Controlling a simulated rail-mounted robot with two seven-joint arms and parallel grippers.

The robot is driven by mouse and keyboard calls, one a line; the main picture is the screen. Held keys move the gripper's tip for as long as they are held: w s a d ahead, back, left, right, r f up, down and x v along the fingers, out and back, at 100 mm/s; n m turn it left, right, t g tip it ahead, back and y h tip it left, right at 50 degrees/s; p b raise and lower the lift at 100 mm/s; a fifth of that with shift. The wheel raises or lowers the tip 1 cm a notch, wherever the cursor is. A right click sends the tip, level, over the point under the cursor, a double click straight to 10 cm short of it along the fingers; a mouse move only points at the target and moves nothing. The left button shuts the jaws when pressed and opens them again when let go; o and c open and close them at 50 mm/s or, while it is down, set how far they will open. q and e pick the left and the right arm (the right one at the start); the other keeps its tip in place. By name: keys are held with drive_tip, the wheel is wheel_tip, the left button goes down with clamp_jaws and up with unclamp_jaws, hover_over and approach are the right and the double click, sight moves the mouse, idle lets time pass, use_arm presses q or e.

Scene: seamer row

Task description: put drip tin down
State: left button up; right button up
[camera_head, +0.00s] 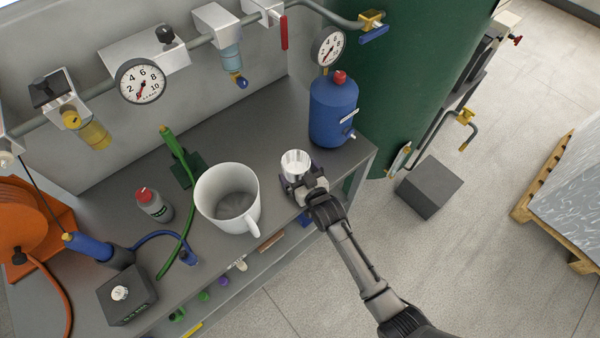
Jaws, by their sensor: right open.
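My right gripper (297,179) reaches in from the lower right. Its jaws are open and sit at the near side of the tin, hiding the tin's lower part. I cannot tell whether the fingers touch the tin. My left gripper is not in view.
A large white jug (229,205) stands just left of the tin. A blue tank (333,112) with a gauge stands behind right. The grey bench (262,125) is clear behind the tin. Pipes with gauges and valves run above. A grey block (429,188) lies on the floor.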

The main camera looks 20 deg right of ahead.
drive_tip(key=shift+f+b, duration=0.15)
drive_tip(key=shift+b, duration=0.25)
drive_tip(key=p+v, duration=0.2)
drive_tip(key=v, duration=1.1)
drive_tip(key=shift+s+p, duration=0.4)
drive_tip(key=shift+s, duration=0.05)
drive_tip(key=shift+a, duration=0.1)
drive_tip(key=s+d+g+h, duration=0.1)
drive_tip(key=s+d+g, duration=0.2)
drive_tip(key=s+g, duration=0.9)
drive_tip(key=s, duration=1.1)
drive_tip(key=shift+f+n+h, duration=0.15)
drive_tip(key=shift+n+h, duration=0.15)
drive_tip(key=shift+h, duration=0.1)
drive_tip(key=shift+d, duration=0.1)
